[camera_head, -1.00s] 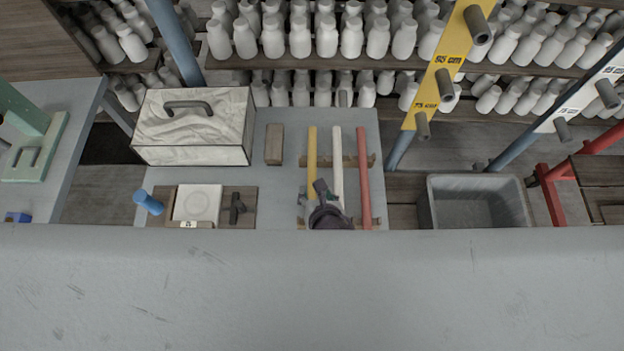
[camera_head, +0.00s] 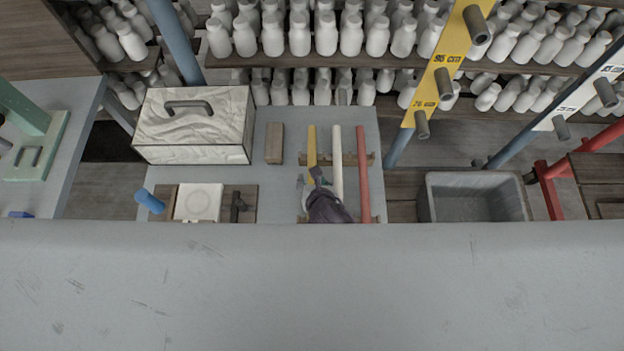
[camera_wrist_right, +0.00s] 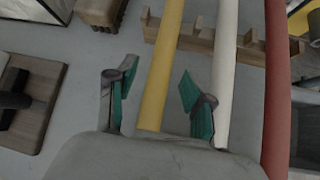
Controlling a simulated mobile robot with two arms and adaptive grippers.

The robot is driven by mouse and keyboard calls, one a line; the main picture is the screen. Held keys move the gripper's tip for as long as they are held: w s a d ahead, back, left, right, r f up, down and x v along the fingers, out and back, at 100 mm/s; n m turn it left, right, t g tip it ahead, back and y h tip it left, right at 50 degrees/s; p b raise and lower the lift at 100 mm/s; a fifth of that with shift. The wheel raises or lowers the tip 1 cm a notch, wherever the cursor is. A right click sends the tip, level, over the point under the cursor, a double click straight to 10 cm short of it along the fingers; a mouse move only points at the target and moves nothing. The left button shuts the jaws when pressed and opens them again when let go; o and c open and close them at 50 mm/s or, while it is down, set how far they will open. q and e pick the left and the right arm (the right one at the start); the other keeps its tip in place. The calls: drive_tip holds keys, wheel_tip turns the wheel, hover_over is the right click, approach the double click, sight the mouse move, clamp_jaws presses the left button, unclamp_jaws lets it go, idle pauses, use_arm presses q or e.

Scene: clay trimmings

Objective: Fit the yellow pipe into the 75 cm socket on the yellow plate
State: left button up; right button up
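The yellow pipe (camera_head: 311,148) lies on a notched wooden rack (camera_head: 349,159) on the grey table, left of a white pipe (camera_head: 336,160) and a red pipe (camera_head: 362,170). In the right wrist view the yellow pipe (camera_wrist_right: 164,65) runs between the two spread fingers of my right gripper (camera_wrist_right: 157,95), with a gap on each side. In the head view my right gripper (camera_head: 313,183) is over the pipe's near part. The yellow plate (camera_head: 438,72) stands upright at the upper right with several dark sockets; its lowest socket (camera_head: 422,125) is beside the lower label. My left gripper is not in view.
A marbled box with a handle (camera_head: 195,128) stands on the table's left, with a small wood block (camera_head: 274,143) beside it. A grey bin (camera_head: 475,197) is right of the table. Shelves of white bottles fill the back. A white plate (camera_head: 580,98) with sockets stands right of the yellow one.

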sight(313, 182)
clamp_jaws()
drive_tip(key=shift+w+r, duration=0.1)
drive_tip(key=shift+r, duration=0.45)
wheel_tip(313, 182, up, 3)
drive_tip(key=shift+f, duration=0.1)
drive_tip(key=w+d+r+m+h+b, duration=0.1)
drive_tip(key=w+d+r+b, duration=0.1)
drive_tip(key=d+r+b, duration=0.3)
drive_tip(key=w+d+r+m+b, duration=0.1)
drive_tip(key=d+r+b, duration=0.4)
drive_tip(key=d+r, duration=0.7)
drive_tip(key=shift+w+d+r+h, duration=0.2)
drive_tip(key=shift+w+d+h, duration=0.3)
drive_tip(key=shift+d, duration=0.4)
